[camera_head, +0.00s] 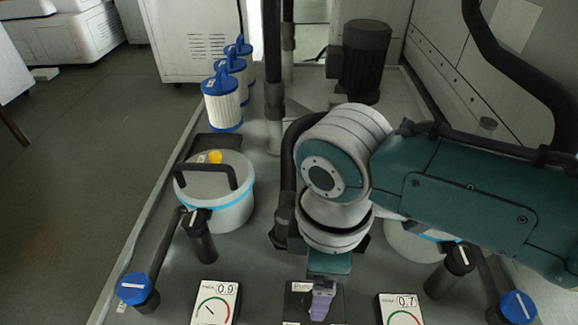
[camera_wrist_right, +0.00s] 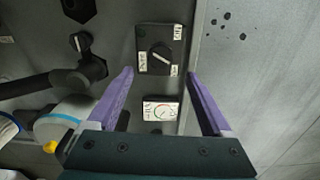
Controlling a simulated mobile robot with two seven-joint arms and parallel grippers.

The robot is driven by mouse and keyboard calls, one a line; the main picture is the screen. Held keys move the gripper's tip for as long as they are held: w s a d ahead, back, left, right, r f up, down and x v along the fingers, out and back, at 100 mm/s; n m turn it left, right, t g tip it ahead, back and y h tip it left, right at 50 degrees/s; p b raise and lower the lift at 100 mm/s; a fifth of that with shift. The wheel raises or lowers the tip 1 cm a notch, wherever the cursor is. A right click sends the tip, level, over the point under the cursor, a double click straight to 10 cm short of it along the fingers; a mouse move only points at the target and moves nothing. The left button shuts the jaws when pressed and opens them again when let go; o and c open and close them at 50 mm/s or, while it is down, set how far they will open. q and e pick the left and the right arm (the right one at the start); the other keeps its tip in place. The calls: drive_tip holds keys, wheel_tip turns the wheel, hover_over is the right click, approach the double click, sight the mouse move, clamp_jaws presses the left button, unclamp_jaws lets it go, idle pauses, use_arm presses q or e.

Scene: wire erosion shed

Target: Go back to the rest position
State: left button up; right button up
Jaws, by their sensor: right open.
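My right arm comes in from the right in the head view, teal with pale grey joints. Its gripper (camera_head: 322,302) points down at the bottom centre, over a black switch box (camera_head: 298,306) that it partly hides. In the right wrist view the two purple fingers of my right gripper (camera_wrist_right: 161,73) are spread wide apart with nothing held between them. The gap between fingertips and box cannot be told. My left gripper is not in view.
A lidded canister (camera_head: 235,210) with a black handle stands left; another is mostly hidden behind my arm. Several blue-capped filters (camera_head: 223,110) and a dark motor (camera_head: 362,60) stand behind. Blue-handled valves (camera_head: 135,290), (camera_head: 517,305) and gauges (camera_head: 215,303), (camera_head: 400,310) line the front.

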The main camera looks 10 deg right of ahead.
drive_tip(key=shift+r, duration=1.1)
